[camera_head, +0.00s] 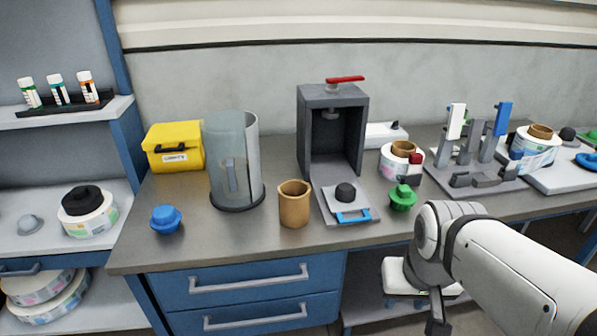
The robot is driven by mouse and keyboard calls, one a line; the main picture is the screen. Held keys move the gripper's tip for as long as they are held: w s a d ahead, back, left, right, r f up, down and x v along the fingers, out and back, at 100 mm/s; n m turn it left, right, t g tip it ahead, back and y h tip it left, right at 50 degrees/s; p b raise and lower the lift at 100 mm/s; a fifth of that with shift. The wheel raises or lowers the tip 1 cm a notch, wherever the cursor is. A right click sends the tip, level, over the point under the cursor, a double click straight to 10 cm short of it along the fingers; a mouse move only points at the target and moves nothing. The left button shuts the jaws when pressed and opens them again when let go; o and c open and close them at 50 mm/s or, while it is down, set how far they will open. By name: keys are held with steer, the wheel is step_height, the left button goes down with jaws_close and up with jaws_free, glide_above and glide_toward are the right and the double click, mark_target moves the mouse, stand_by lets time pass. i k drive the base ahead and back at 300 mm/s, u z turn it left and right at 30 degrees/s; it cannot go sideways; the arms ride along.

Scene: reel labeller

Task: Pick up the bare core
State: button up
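The bare core (294,206) is a plain brown, hollow cardboard cylinder. It stands upright on the worktop near its front edge, between the clear cylinder and the grey press, and nothing touches it from above. My white arm reaches in from the lower right. My gripper (438,318) hangs at the bottom of the picture, in front of the worktop, to the right of the core and well apart from it. Its fingers are small and dark, partly cut off by the lower edge, so their opening is unclear.
A clear cylinder (226,170) and a blue knob (166,219) stand left of the core. A grey press (313,140) with a red lever stands right behind it, its base plate close by. A green knob (402,197) and labelled reel (398,159) are further right. The worktop (225,240) in front is bare.

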mark_target(294, 195)
steer(key=z, duration=0.05)
steer(key=i, duration=1)
steer(key=u, duration=0.05)
